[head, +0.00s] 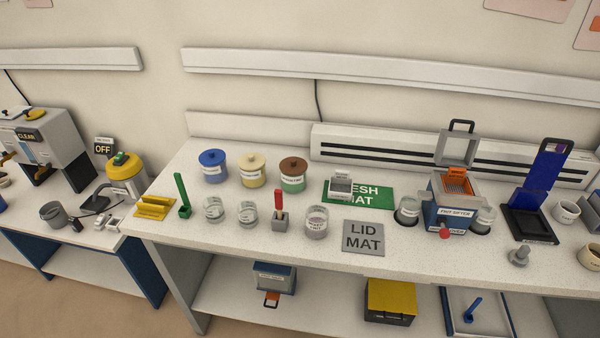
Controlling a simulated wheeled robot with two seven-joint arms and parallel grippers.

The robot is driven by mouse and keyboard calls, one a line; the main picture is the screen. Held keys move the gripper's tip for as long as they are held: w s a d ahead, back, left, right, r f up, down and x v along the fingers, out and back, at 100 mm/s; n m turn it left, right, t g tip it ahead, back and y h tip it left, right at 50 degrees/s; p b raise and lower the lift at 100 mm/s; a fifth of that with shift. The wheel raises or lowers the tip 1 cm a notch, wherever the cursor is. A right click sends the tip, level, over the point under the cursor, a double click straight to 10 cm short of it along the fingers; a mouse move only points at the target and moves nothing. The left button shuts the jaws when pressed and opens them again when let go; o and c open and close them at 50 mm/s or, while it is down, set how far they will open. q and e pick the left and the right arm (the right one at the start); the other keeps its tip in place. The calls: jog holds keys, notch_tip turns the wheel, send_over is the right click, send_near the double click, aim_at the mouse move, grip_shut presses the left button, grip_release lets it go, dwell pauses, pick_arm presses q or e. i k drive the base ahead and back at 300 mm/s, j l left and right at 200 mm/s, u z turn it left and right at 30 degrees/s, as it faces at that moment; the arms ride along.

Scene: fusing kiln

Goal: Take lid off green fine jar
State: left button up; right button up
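A jar with green contents (292,185) and a white label stands on the bench in the head view. Its brown lid (294,165) with a knob sits on top of it. The label is too small to read surely. To its left stand a cream-lidded jar (252,172) and a blue-lidded jar (213,168). A grey lid mat (363,243) marked LID MAT lies bare in front and to the right of the green jar. Neither of my grippers is in view.
Clear glass jars (214,210) and a red-handled tool in a grey holder (280,218) stand in front of the lidded jars. A green mat (376,198) carries a grey-white item (341,186). A frit dryer (450,205) stands further right.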

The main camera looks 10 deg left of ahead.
aim_at(294, 166)
jog(key=i+l, duration=0.15)
jog(key=l, duration=0.15)
jog(key=i+l+u, duration=0.1)
jog(key=l, duration=0.25)
jog(key=i+l, duration=0.2)
jog(key=i+l+u, duration=0.1)
jog(key=l, duration=0.35)
